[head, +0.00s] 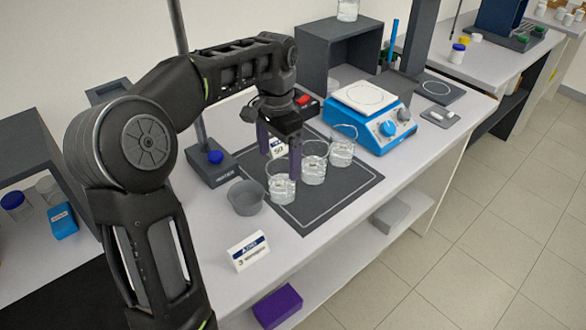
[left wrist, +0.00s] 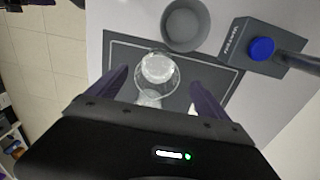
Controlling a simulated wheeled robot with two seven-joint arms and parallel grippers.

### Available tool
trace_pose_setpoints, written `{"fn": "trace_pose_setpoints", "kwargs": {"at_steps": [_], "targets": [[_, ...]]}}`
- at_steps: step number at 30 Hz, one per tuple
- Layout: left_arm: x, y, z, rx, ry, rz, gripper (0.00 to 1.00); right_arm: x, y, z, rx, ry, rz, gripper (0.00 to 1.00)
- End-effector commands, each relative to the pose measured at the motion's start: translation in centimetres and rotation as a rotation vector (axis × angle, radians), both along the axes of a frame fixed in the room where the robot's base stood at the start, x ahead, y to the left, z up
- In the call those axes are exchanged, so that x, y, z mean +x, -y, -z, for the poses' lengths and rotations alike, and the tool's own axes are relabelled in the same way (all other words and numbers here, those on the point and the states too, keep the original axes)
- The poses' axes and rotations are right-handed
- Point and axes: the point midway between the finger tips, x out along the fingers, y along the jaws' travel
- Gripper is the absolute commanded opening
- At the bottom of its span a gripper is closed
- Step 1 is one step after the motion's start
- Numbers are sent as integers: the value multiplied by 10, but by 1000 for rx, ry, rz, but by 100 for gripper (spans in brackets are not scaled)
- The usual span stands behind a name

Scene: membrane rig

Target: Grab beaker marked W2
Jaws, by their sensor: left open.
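Three clear glass beakers stand in a row on the dark mat (head: 322,214): the near beaker (head: 281,190), the middle beaker (head: 315,166) and the far beaker (head: 342,151). I cannot read a W2 mark on any of them. My left gripper (head: 280,160) is open and empty, pointing down over the mat, with its purple fingers close by the near and middle beakers. In the left wrist view one beaker (left wrist: 157,70) shows between and beyond the fingertips, with part of another (left wrist: 148,97) closer to the gripper body. My right gripper is not in view.
A grey bowl (head: 245,198) stands left of the mat, beside a stand base with a blue knob (head: 215,157). A blue and white hotplate (head: 368,118) stands behind the far beaker. A small sign (head: 248,252) stands near the front edge.

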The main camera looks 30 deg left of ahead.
Motion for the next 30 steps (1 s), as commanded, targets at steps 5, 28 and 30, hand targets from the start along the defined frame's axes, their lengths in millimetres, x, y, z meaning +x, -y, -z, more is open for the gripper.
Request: {"fn": "trace_pose_setpoints", "kwargs": {"at_steps": [5,28,30], "targets": [[0,0,0,0,0,0,89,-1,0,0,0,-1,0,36],[0,1,27,0,0,0,89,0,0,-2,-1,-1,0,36],[0,1,29,-1,-1,0,89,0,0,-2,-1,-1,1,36]]}}
